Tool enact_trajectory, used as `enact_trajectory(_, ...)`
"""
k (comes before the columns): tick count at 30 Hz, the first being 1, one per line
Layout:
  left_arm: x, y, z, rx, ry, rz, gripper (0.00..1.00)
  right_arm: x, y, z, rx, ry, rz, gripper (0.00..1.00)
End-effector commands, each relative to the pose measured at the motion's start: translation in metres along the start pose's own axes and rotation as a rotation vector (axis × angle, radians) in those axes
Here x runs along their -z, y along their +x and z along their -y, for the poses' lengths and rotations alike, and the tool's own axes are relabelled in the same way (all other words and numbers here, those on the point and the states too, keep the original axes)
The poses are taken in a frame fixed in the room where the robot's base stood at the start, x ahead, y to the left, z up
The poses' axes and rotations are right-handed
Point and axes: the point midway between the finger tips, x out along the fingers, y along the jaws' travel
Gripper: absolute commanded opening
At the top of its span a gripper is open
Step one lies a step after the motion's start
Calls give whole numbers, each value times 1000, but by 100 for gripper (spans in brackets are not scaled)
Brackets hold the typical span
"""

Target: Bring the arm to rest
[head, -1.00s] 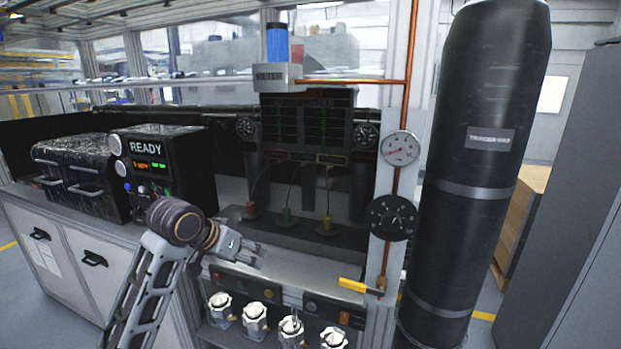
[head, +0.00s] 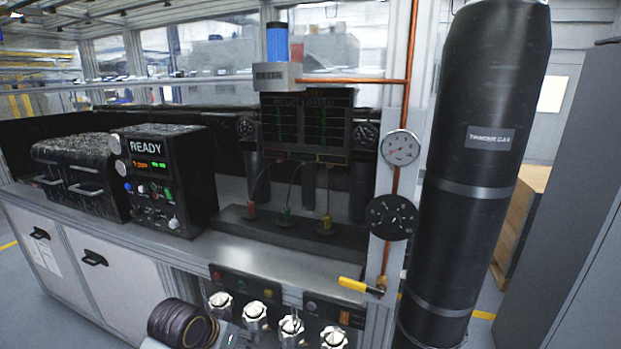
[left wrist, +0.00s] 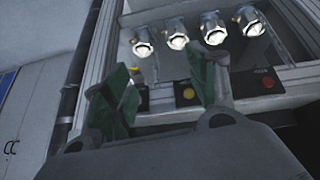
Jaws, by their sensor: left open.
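My left gripper (left wrist: 160,72) is open in the left wrist view, with two green-padded fingers spread apart and nothing seen between them. Its fingers lie in front of the panel with silver knobs (left wrist: 211,27); I cannot tell how close they are. In the head view only a dark rounded joint of my left arm (head: 182,323) shows at the bottom edge, and the gripper itself is out of that frame. My right gripper is in neither view.
The bench top (head: 235,252) is clear in front of a black fixture (head: 290,232). Silver knobs (head: 255,315) line the bench front. A yellow-handled valve (head: 352,285) sticks out by the copper pipe. A READY box (head: 155,185) stands left, a tall black cylinder (head: 475,160) right.

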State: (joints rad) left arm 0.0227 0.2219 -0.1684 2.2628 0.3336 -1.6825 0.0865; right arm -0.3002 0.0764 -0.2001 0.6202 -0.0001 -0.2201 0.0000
Motion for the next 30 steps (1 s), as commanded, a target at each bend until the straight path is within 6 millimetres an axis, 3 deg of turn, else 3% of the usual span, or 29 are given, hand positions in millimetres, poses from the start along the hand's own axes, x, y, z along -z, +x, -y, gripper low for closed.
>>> enact_trajectory(11, -76, 15, 0, 45, -33, 73, 58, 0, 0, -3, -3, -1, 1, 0)
enact_trajectory(21, -142, 16, 0, 95, -56, 141, 58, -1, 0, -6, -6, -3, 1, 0)
enact_trajectory(30, -184, 10, 2, 133, -68, 189, 58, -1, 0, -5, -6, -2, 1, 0)
